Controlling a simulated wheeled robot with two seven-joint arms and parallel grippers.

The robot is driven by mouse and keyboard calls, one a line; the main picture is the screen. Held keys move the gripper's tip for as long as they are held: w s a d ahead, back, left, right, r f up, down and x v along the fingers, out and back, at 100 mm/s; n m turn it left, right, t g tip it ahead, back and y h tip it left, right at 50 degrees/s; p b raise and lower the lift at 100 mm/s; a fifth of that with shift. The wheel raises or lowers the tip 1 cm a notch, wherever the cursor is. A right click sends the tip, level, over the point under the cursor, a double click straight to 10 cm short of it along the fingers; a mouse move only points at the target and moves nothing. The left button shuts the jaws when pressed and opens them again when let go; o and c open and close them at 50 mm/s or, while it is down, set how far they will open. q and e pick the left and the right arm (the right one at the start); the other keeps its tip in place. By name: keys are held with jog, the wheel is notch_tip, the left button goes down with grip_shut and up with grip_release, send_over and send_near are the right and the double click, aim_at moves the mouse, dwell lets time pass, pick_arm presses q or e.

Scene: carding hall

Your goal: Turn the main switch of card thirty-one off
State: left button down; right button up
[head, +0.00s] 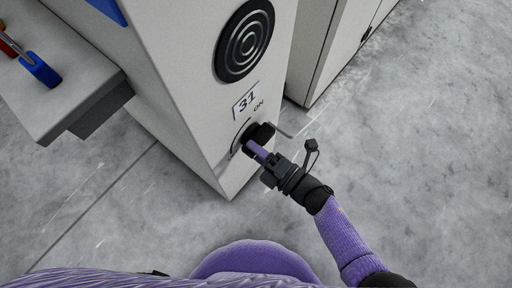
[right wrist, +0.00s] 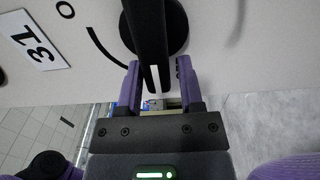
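The card's cabinet (head: 190,100) carries a white label reading 31 (head: 246,101), with ON printed beside it. Below the label is the black main switch (head: 263,134), a round knob with a bar handle. In the right wrist view the switch handle (right wrist: 150,35) has a white line at its end and lies between my purple fingers. My right gripper (right wrist: 160,78) is open around the handle, with a gap visible on the right finger's side. In the head view my right gripper (head: 256,149) partly hides the switch. My left gripper is not in view.
A round black grille (head: 244,40) is above the label. A shelf (head: 65,85) juts out at left, with a blue-ended tool (head: 40,70) on it. Another cabinet (head: 325,50) stands behind to the right. The grey floor (head: 430,130) at right is clear.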

jog(key=shift+o, duration=0.9)
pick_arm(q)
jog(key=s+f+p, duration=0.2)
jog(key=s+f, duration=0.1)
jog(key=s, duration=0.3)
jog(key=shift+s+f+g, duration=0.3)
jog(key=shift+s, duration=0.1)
pick_arm(e)
jog(key=v, duration=1)
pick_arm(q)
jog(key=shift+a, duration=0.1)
